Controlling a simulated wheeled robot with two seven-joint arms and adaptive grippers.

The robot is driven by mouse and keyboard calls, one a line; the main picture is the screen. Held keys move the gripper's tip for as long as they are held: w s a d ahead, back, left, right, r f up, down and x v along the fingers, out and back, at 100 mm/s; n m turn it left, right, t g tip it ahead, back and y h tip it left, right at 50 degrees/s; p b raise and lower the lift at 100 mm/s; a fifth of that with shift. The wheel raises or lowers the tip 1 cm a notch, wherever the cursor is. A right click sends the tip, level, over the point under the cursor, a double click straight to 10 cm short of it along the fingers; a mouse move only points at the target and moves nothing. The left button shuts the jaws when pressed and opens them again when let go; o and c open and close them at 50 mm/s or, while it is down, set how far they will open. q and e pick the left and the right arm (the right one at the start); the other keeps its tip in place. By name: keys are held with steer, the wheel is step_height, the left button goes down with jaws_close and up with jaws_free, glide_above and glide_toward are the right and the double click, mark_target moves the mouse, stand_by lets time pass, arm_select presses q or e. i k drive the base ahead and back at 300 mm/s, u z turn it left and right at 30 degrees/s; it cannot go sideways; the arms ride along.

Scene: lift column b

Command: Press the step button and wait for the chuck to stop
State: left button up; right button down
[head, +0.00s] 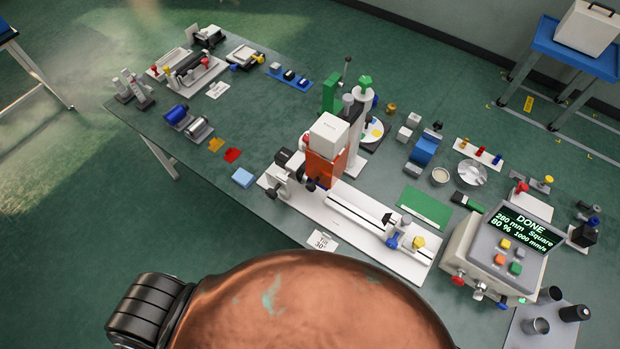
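A grey control box (490,262) stands at the right end of the table. Its lit display (524,232) reads DONE, 280 mm, Square, 80 % and 1000 mm/s. I cannot read which one is the step button. A bench machine (347,208) with a long white base and rail stands mid-table. I cannot make out a chuck clearly on it. Neither of my grippers is in view.
A small tilt card (322,241) lies before the machine. Grey cups (535,326) stand at the table's front right. A green mat (427,206) and several small devices are spread about. A blue cart (572,55) with a white case stands behind. My own body covers the bottom middle.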

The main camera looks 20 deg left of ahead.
mark_target(501, 305)
steer(key=z, duration=1.6)
